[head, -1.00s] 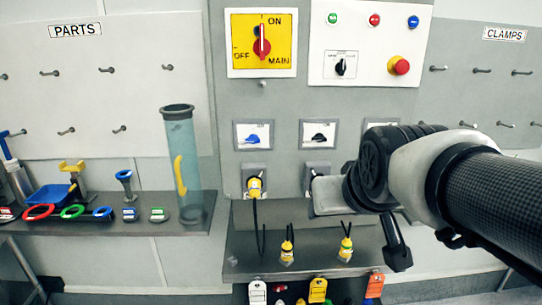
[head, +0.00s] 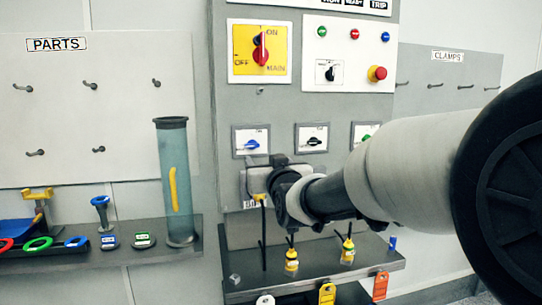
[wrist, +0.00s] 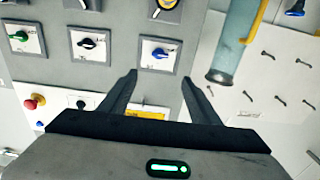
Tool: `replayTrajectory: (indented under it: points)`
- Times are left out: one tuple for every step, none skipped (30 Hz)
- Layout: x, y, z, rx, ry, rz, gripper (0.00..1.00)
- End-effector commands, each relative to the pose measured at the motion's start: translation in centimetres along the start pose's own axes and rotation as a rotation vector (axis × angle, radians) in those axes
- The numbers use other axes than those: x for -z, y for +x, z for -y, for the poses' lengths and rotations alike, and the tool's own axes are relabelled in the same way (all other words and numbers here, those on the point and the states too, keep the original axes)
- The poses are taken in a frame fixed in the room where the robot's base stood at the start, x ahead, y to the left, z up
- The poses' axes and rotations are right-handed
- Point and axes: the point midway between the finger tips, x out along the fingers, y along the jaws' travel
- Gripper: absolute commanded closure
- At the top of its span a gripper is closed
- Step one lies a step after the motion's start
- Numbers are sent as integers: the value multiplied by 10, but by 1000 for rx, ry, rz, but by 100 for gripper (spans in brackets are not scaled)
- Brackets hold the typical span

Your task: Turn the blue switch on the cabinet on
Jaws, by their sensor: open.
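The blue switch (head: 252,144) is a small knob on a white plate, leftmost in a row of switches on the grey cabinet (head: 285,105). Its lever lies roughly sideways. It also shows in the wrist view (wrist: 160,53), beyond and roughly between my fingertips. My gripper (wrist: 159,80) is open and empty, apart from the switch. In the head view my gripper (head: 258,172) hangs just below the blue switch's plate, hiding part of the socket there.
A black switch (head: 313,141) and a partly hidden green one (head: 366,138) stand to the right. The yellow main switch (head: 260,50) is above. A yellow plug (head: 258,197) is below. A clear blue tube (head: 174,190) stands on the left shelf.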

Motion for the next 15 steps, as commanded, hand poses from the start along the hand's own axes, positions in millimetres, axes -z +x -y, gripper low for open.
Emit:
replayTrajectory:
  points:
    - [0,4,0,1,1,-3,43]
    - [0,6,0,1,1,-3,43]
    - [0,10,0,1,1,-2,43]
    - [1,14,0,1,2,-2,43]
    - [0,19,0,1,2,-1,43]
    - [0,26,0,1,3,-1,43]
    - [-1,32,0,1,3,0,43]
    - [0,38,1,1,3,-1,43]
    - [0,47,1,1,4,-1,43]
    - [0,53,1,1,4,-1,43]
    - [0,60,1,1,3,0,43]
    - [0,69,1,1,2,0,43]
    - [0,76,1,1,3,-1,43]
    - [0,82,0,1,3,0,43]
    - [0,91,0,1,2,0,43]
